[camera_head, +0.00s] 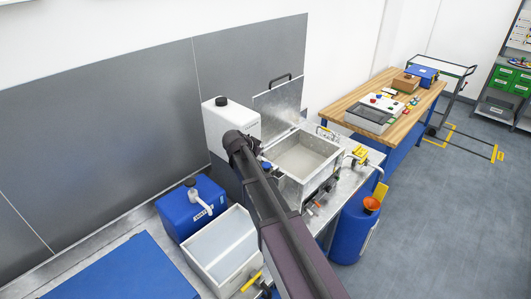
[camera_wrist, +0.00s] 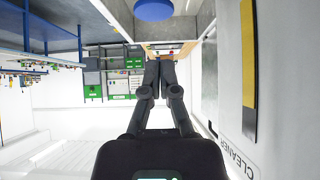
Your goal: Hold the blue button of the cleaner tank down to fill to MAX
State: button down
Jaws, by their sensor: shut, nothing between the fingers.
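The cleaner tank (camera_head: 222,119) is a white box with a black cap, standing behind my arm in the head view. In the wrist view its white wall (camera_wrist: 285,95) fills the right side, with the lettering CLEANER and a yellow and black upright strip (camera_wrist: 248,60). A round blue button (camera_wrist: 153,9) shows at the top of the wrist view, just beyond my fingertips in the picture. My gripper (camera_wrist: 160,72) is shut and empty, and a gap shows between it and the button. In the head view my wrist covers part of the tank, and my fingertips cannot be made out.
A metal basin (camera_head: 305,156) with a raised lid (camera_head: 280,103) stands right of the tank. A blue canister (camera_head: 187,218) and a white open bin (camera_head: 222,252) stand in front left. A wooden workbench (camera_head: 345,100) stands farther back.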

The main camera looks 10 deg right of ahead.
jog(key=p+v, duration=0.4)
jog(key=v, duration=0.3)
jog(key=shift+d, duration=0.1)
dwell(1.0)
jog(key=s+d+f+n+g+y+b, duration=0.2)
jog(key=s+f+n+b, duration=0.3)
jog(key=s+f+b, duration=0.6)
jog(key=s+d+f+n+g+y+b, duration=0.3)
jog(key=s+f+n+y+b, duration=0.2)
jog(key=s+f+b, duration=0.6)
jog(key=s+f, duration=0.3)
jog(key=f, duration=0.3)
jog(key=shift+s+d+n, duration=0.2)
jog(key=shift+d+n, duration=0.15)
jog(key=shift+n, duration=0.05)
jog(key=shift+s+f, duration=0.15)
